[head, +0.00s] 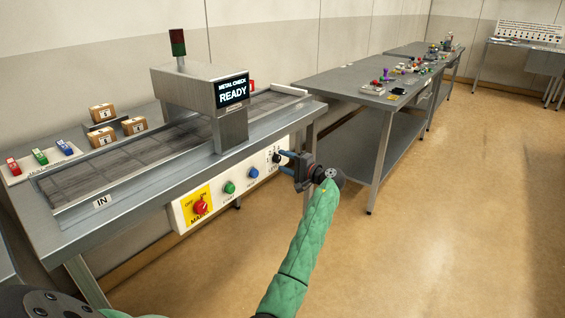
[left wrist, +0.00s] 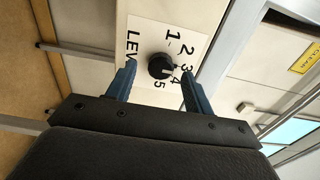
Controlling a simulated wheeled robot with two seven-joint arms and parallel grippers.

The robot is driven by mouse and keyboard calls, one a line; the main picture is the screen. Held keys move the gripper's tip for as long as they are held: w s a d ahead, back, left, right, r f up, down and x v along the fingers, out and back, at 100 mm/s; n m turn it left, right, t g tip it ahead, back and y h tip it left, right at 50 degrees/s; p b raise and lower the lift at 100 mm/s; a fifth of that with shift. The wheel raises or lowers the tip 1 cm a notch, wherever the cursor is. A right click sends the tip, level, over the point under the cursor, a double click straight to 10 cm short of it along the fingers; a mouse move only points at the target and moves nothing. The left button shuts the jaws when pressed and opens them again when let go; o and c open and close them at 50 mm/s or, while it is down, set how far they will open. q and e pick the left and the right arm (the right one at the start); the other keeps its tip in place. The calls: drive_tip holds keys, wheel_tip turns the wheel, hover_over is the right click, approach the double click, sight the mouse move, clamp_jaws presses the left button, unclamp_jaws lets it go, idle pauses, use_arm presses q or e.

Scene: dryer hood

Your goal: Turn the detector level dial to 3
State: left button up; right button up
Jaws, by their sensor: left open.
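The detector level dial is a small black knob (head: 277,157) at the right end of the white control panel on the metal check machine. In the left wrist view the dial (left wrist: 161,67) sits on a white label with numbers 1 to 5 and part of the word LEVEL. I cannot clearly tell which number its mark points to. My left gripper (head: 282,162) is in front of the dial. Its blue fingers (left wrist: 158,69) are open, one on each side of the knob, with gaps visible. My right gripper is not in view.
The panel (head: 216,206) also carries a red main switch (head: 200,207), a green button (head: 229,188) and a blue button (head: 253,173). The display (head: 232,92) reads METAL CHECK READY. Small boxes (head: 103,135) stand by the conveyor. Another table (head: 345,80) is at right; floor between is clear.

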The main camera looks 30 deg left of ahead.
use_arm(q)
drive_tip(key=d, duration=0.6)
drive_tip(key=shift+s, duration=0.25)
drive_tip(key=shift+d, duration=0.1)
